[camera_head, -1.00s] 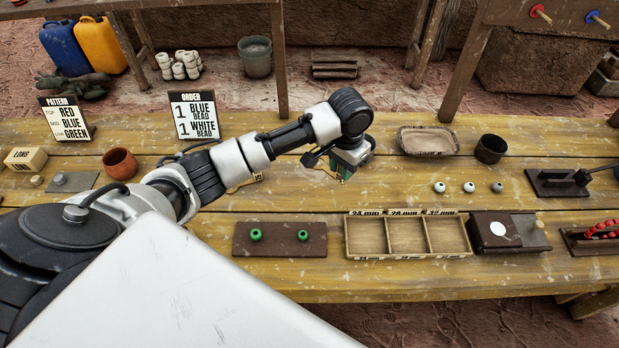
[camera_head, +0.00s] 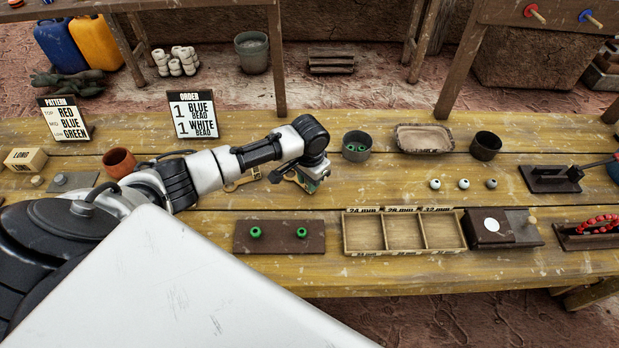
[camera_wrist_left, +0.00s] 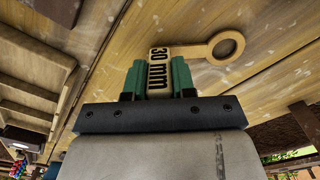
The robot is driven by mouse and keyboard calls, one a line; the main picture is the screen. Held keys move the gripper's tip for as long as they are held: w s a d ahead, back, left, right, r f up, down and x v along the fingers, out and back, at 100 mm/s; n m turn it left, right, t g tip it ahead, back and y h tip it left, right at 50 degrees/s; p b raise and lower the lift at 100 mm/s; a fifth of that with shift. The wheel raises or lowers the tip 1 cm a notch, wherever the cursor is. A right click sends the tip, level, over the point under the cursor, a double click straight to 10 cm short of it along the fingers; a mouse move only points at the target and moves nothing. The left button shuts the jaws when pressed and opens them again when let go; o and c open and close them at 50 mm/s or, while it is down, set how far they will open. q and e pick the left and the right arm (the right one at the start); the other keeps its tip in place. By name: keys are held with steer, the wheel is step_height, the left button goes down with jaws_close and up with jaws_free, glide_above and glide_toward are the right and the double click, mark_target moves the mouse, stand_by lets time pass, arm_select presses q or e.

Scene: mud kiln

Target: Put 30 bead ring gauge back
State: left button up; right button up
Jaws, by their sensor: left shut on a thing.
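The 30 mm ring gauge is a pale wooden piece with a dark "30 mm" label, a thin stem and a round ring (camera_wrist_left: 227,46). In the left wrist view its labelled block (camera_wrist_left: 158,70) sits between the green fingers of my left gripper (camera_wrist_left: 158,82), which is shut on it. The ring sticks out to the right. In the head view my left gripper (camera_head: 308,180) is over the middle of the table, and the gauge is mostly hidden there. My right gripper is not in view.
A wooden tray (camera_head: 404,252) marked 24, 28 and 32 mm stands front centre. A dark board (camera_head: 280,247) holds two green beads. A grey cup (camera_head: 356,155), a shallow dish (camera_head: 424,150) and a dark cup (camera_head: 486,154) stand behind. Three small beads (camera_head: 463,184) lie in a row.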

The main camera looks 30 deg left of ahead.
arm_select(q)
steer(key=o, duration=0.9)
steer(key=shift+f, duration=0.1)
steer(key=shift+o, duration=0.2)
step_height(320, 180, up, 12)
steer(key=shift+r, duration=0.2)
